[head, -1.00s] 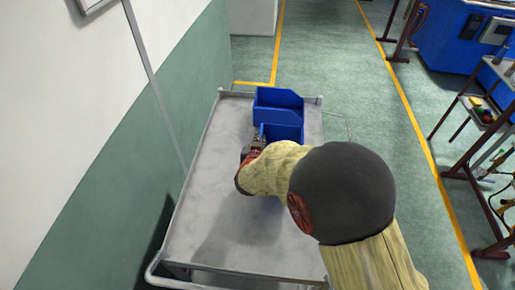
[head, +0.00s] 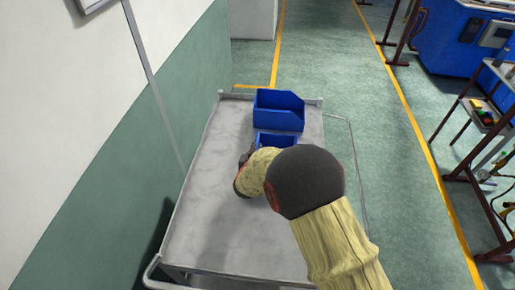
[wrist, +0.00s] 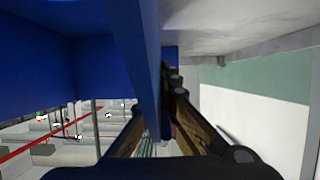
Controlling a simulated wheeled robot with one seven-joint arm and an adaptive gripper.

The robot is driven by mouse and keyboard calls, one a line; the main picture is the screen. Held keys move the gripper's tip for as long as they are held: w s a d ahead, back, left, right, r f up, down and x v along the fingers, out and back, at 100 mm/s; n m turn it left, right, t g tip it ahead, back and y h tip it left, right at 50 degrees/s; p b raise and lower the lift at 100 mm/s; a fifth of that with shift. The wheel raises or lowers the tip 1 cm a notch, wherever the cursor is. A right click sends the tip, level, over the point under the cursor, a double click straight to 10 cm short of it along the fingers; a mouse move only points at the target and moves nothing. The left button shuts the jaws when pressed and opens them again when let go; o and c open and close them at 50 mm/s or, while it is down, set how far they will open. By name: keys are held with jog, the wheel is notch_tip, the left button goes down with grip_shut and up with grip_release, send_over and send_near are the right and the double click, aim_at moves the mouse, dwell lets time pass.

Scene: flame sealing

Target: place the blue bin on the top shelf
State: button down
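Two blue bins are at the far end of a grey cart top. The rear blue bin (head: 278,115) stands near the cart's far edge. The front blue bin (head: 276,139) is nearer me, mostly hidden behind my arm. My gripper (head: 247,157) is at its left side, largely hidden by my wrist. In the wrist view, the fingers of my gripper (wrist: 165,125) lie on either side of a blue bin wall (wrist: 138,50) and appear closed on it. The fingertips are partly hidden, and any gap under the bin cannot be told.
The grey cart top (head: 215,190) is bare on its left and near parts. A white and green wall (head: 110,140) runs close along its left. Green floor lies to the right, with a rack (head: 480,115) and a blue machine (head: 450,45) beyond the yellow line.

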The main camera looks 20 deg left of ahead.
jog(key=shift+f, duration=0.1)
jog(key=c, duration=2.5)
grip_release()
jog(key=shift+c, duration=0.2)
jog(key=o, duration=0.4)
jog(key=shift+o, duration=0.5)
jog(key=shift+s+r, duration=0.2)
jog(key=shift+s, duration=0.05)
jog(key=p+v, duration=0.1)
jog(key=v, duration=1)
jog(key=shift+s+d, duration=0.15)
jog(key=shift+s, duration=0.05)
